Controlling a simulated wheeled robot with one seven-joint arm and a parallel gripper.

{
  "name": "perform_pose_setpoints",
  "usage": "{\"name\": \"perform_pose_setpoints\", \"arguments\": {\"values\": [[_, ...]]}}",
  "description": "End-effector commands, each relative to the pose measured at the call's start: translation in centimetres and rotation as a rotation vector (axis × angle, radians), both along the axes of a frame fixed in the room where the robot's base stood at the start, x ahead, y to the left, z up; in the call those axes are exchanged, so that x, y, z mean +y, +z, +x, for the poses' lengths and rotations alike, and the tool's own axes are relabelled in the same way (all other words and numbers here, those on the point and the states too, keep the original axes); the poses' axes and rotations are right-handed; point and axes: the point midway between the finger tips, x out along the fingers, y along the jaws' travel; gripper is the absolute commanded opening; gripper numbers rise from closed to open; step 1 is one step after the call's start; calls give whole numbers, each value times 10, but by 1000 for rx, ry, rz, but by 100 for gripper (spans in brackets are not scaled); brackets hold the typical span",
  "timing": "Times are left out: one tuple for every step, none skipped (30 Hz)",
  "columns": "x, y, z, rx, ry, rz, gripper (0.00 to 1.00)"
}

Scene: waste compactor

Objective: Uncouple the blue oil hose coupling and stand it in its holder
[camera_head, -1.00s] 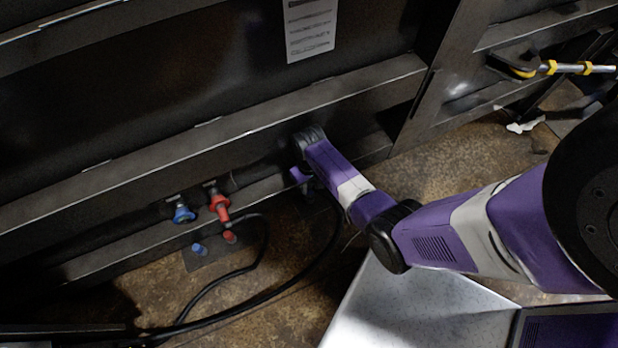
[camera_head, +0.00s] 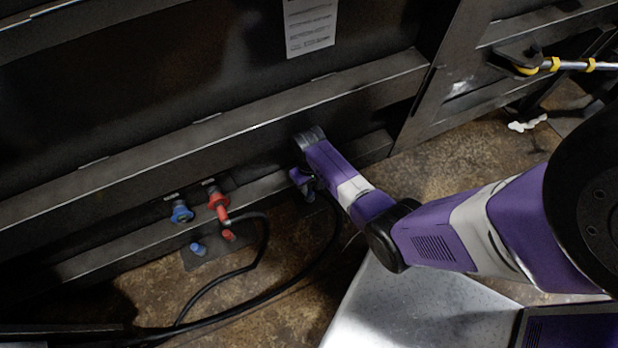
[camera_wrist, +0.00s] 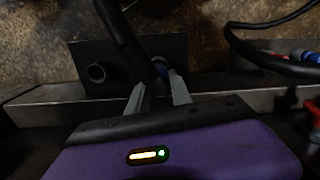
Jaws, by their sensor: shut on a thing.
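A dark holder plate (camera_wrist: 172,46) with a short open round tube (camera_wrist: 96,73) lies just beyond the fingers. The coupling is beside this tube, to its right; I cannot tell if it touches the plate. In the head view my gripper (camera_head: 307,187) is low by the machine's lower beam, its fingertips mostly hidden. A blue fitting (camera_head: 181,212) on the machine has no hose on it.
A red coupling (camera_head: 218,203) with a black hose (camera_head: 262,232) sits right of the blue fitting. Steel beams (camera_head: 230,123) run above my gripper.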

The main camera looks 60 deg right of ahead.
Motion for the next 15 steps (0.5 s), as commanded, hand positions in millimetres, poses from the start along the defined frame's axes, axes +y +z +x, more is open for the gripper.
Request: {"name": "perform_pose_setpoints", "arguments": {"values": [[0, -1, 0, -1, 0, 0, 0], [0, -2, 0, -1, 0, 0, 0], [0, -3, 0, -1, 0, 0, 0], [0, -3, 0, -1, 0, 0, 0], [0, -4, 0, -1, 0, 0, 0], [0, -4, 1, -1, 0, 0, 0], [0, -5, 0, -1, 0, 0, 0], [0, -5, 0, -1, 0, 0, 0], [0, -6, 1, -1, 0, 0, 0], [0, -7, 0, -1, 0, 0, 0], [0, -7, 0, -1, 0, 0, 0], [0, -8, 1, -1, 0, 0, 0], [0, -8, 1, -1, 0, 0, 0], [0, -9, 1, -1, 0, 0, 0], [0, -10, 0, -1, 0, 0, 0]]}}
